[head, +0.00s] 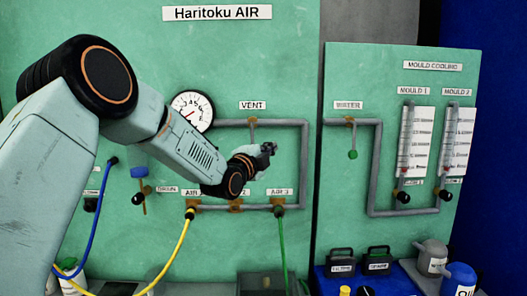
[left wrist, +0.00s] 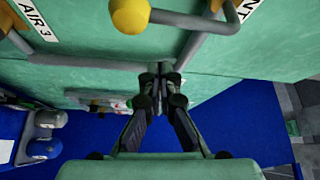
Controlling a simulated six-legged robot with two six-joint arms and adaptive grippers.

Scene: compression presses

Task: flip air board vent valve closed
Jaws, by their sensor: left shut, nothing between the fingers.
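The vent valve (head: 252,122) sits on the grey pipe under the VENT label in the head view. Its thin lever points down from the pipe, and its lower end is hidden behind my left gripper. My left gripper (head: 267,149) is just below the valve. In the left wrist view, a yellow knob (left wrist: 130,16) on a grey bar, apparently the vent lever's end, shows at the top. The left gripper (left wrist: 160,76) is shut and empty there, apart from the knob in the picture. Whether it touches the lever cannot be told. My right gripper is not in view.
The green air board (head: 240,60) carries a gauge (head: 192,111) and several valves with yellow and green hoses below. The mould cooling board (head: 340,90) stands to the right, with a WATER valve (head: 350,122). Oil cans and a blue bench (head: 345,285) are at lower right.

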